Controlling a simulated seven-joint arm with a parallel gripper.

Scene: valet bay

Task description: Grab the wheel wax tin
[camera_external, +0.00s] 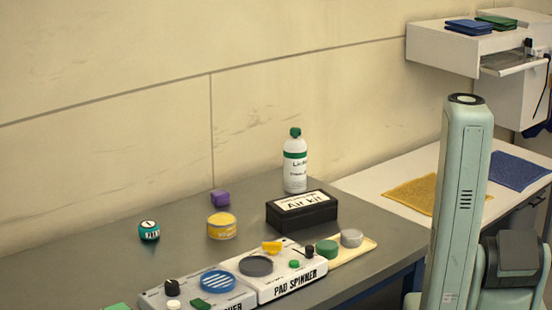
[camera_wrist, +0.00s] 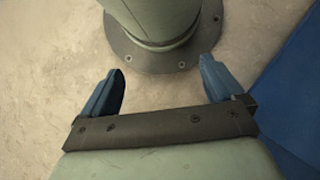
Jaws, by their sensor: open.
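Several round tins stand on the grey worktop in the external view, and I cannot read a wheel wax label on any. A yellow round tin (camera_external: 221,226) with a printed side stands left of the black kit box. A small teal round container (camera_external: 149,230) with a white top mark stands further left. A green round tin (camera_external: 327,249) and a grey round tin (camera_external: 351,238) sit on a pale tray (camera_external: 357,252). My gripper (camera_wrist: 160,66) is open and empty in the wrist view, over bare floor beside my base, away from the tins. It is outside the external view.
Yellow (camera_external: 413,194) and blue cloths (camera_external: 515,170) lie right.

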